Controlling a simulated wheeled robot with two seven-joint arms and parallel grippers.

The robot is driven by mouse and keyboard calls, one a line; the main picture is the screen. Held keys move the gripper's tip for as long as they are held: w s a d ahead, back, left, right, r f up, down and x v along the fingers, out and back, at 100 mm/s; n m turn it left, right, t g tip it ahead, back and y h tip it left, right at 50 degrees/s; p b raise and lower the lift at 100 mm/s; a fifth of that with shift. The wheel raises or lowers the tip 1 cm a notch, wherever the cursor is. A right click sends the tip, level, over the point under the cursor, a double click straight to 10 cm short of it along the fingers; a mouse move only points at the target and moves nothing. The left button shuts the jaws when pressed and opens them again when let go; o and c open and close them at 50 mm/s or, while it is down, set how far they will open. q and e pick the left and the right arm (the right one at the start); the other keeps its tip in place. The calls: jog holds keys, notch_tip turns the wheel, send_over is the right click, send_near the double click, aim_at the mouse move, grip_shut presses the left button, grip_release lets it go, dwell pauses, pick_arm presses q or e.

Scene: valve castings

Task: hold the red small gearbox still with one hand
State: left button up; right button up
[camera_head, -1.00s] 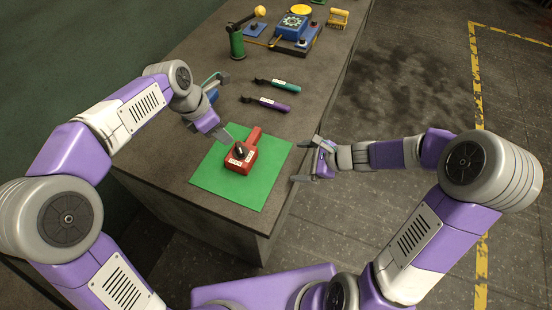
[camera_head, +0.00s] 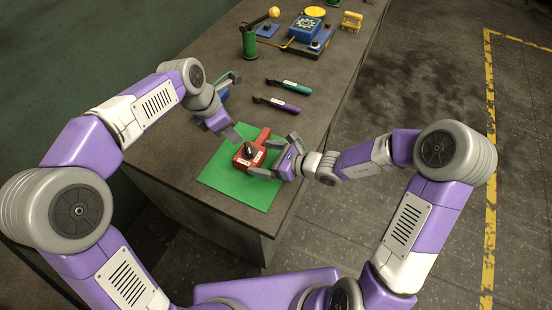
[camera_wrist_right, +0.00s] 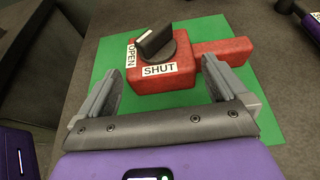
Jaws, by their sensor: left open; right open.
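The red small gearbox (camera_head: 245,164) sits on a green mat (camera_head: 222,179) near the table's front corner. In the right wrist view the gearbox (camera_wrist_right: 165,79) shows a dark knob with a white mark, labels OPEN and SHUT, and a red arm to the right. My right gripper (camera_head: 266,158) is open at the gearbox's right side in the head view. In the wrist view its fingertips (camera_wrist_right: 162,82) lie either side of the body's near edge, with gaps showing. My left gripper (camera_head: 231,108) is open, above and left of the gearbox, apart from it.
A teal-handled tool (camera_head: 290,86) and a purple-handled tool (camera_head: 277,104) lie behind the mat. A green post with a yellow ball lever (camera_head: 249,43) and a blue device (camera_head: 304,30) stand farther back. The table's right edge is close to my right arm.

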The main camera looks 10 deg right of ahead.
jog(key=shift+w+a+f, duration=0.25)
jog(key=shift+a, duration=0.15)
jog(key=shift+c, duration=0.2)
jog(key=c, duration=1.5)
jog(key=shift+o, duration=0.2)
